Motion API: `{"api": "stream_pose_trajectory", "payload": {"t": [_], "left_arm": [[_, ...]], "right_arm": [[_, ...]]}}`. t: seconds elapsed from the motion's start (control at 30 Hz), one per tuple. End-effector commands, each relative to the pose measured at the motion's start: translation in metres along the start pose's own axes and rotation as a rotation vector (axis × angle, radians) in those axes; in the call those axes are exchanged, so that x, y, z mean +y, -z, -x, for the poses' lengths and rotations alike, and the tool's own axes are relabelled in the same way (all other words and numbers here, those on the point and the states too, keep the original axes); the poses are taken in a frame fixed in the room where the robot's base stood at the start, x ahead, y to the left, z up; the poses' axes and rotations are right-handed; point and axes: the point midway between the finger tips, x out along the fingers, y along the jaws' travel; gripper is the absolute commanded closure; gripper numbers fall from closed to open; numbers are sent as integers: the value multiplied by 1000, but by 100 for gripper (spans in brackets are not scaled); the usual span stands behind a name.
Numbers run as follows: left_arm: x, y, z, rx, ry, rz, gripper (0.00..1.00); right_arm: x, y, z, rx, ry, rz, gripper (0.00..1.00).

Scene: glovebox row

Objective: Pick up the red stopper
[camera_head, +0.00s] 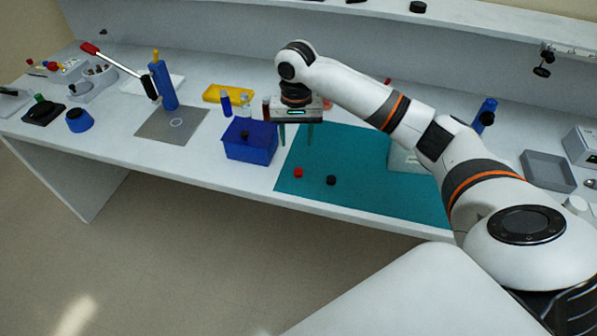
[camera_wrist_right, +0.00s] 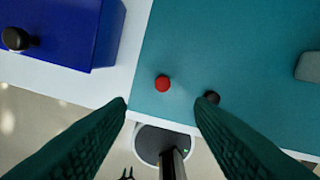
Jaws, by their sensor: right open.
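The red stopper (camera_head: 298,173) sits on the teal mat (camera_head: 350,150) near its front left edge. It also shows in the right wrist view (camera_wrist_right: 162,83), beyond the fingertips and between their lines. My right gripper (camera_head: 296,133) is open and empty, pointing down above the mat, behind the red stopper in the head view. Its two dark green fingers (camera_wrist_right: 160,104) are spread wide in the wrist view. Neither finger touches the stopper. My left gripper is in neither view.
A black stopper (camera_head: 331,180) lies just right of the red one. A blue box (camera_head: 250,146) with a black knob stands left of the mat, close to the gripper. A blue bottle (camera_head: 227,104) stands behind it. The bench's front edge is close to the stoppers.

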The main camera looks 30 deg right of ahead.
Motion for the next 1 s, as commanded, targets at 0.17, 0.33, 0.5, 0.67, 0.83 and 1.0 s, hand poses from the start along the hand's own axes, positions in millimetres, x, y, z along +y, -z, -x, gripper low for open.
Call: {"api": "stream_pose_trajectory", "payload": {"t": [0.17, 0.33, 0.5, 0.67, 0.83, 1.0], "left_arm": [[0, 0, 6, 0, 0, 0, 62], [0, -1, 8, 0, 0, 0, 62], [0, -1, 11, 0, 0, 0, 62], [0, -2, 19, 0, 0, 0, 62], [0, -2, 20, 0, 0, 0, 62], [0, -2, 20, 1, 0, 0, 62]], "right_arm": [[-1, 1, -32, 3, 4, 0, 52], [-1, 1, -55, 1, 2, 2, 52], [-2, 1, -66, 1, 3, 2, 52], [-6, 2, -89, 2, 3, 1, 52], [-5, 2, -110, 1, 1, 5, 52], [-5, 1, -113, -1, 1, 5, 52]]}}
